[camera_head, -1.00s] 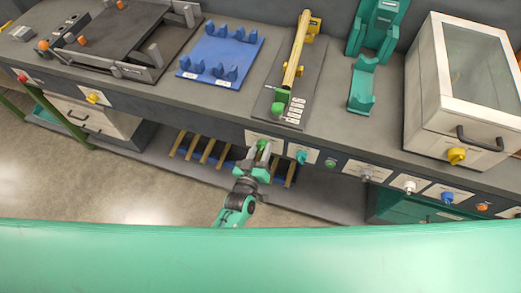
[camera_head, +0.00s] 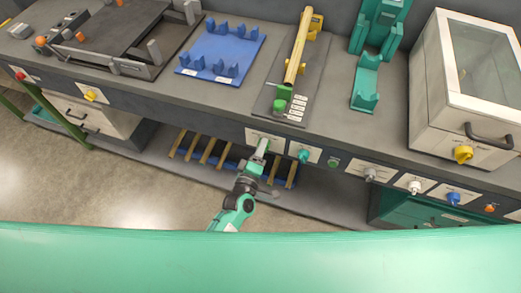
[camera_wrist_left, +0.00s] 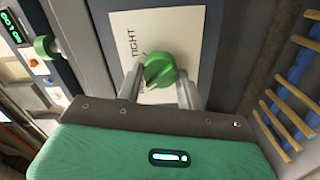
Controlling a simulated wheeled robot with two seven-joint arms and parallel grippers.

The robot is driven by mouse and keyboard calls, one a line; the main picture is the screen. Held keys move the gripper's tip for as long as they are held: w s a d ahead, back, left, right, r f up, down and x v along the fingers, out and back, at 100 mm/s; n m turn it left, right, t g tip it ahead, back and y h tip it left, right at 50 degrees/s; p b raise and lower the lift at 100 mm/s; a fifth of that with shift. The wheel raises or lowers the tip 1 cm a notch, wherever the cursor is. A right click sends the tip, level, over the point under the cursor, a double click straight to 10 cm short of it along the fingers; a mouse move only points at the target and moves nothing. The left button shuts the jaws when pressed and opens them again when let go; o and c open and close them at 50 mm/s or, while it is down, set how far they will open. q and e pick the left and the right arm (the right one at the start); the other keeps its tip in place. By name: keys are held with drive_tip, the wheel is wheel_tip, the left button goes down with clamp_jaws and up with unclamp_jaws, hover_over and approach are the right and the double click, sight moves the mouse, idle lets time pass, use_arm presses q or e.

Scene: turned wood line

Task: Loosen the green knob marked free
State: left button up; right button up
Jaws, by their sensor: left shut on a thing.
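The green knob (camera_wrist_left: 160,70) sits on a white plate (camera_wrist_left: 125,30) on the bench front, with the word TIGHT readable in the left wrist view. The word "free" cannot be read; part of the plate is hidden. My left gripper (camera_wrist_left: 160,82) is shut on the knob, one finger on each side of it. In the head view the left gripper (camera_head: 262,147) is at the bench's front panel and hides the knob. My right gripper is not in view.
A teal knob (camera_head: 303,156) sits just right of my gripper, then a green button (camera_head: 333,162) and several other knobs. A lower shelf (camera_head: 330,203) with wooden slats (camera_head: 208,151) lies below. A white cabinet (camera_head: 440,115) stands on the bench at right.

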use_arm(q)
drive_tip(key=shift+n, duration=0.8)
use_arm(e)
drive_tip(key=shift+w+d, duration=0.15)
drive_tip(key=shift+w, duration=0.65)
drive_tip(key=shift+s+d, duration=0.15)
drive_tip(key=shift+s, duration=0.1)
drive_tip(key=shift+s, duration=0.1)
use_arm(q)
drive_tip(key=o, duration=1)
drive_tip(key=b+v, duration=0.2)
drive_tip(key=v, duration=1.1)
drive_tip(key=shift+s, duration=0.35)
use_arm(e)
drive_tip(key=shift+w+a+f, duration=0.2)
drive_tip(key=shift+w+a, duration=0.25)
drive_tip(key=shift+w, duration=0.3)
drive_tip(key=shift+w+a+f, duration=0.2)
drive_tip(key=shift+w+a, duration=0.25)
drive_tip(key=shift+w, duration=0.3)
use_arm(q)
drive_tip(key=shift+a, duration=0.15)
